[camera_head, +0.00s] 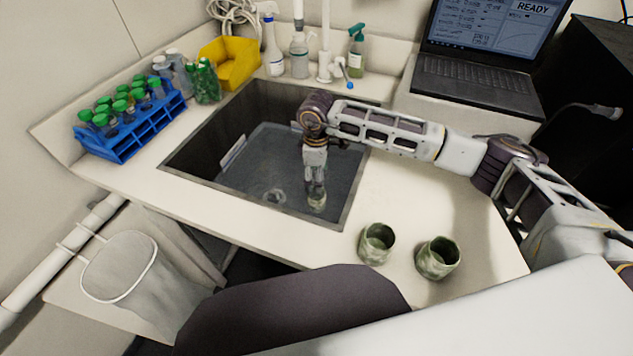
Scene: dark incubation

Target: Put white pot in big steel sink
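The big steel sink (203,137) is set into the counter in the middle of the view. My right arm reaches in from the right, and its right gripper (316,187) points down inside the sink opening. A small, pale, greenish-white pot (317,201), which may be the white pot, is directly under the fingertips, near the sink's front right. The fingers overlap its rim. I cannot tell whether they grip it or whether it touches the sink floor. My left gripper is not in view.
Two mottled green pots (376,243) (437,258) stand on the counter at the front right. A blue tube rack (128,142) and a yellow bin (230,63) are left of the sink. Spray bottles and a faucet (325,62) stand behind it. A laptop (478,78) is at right.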

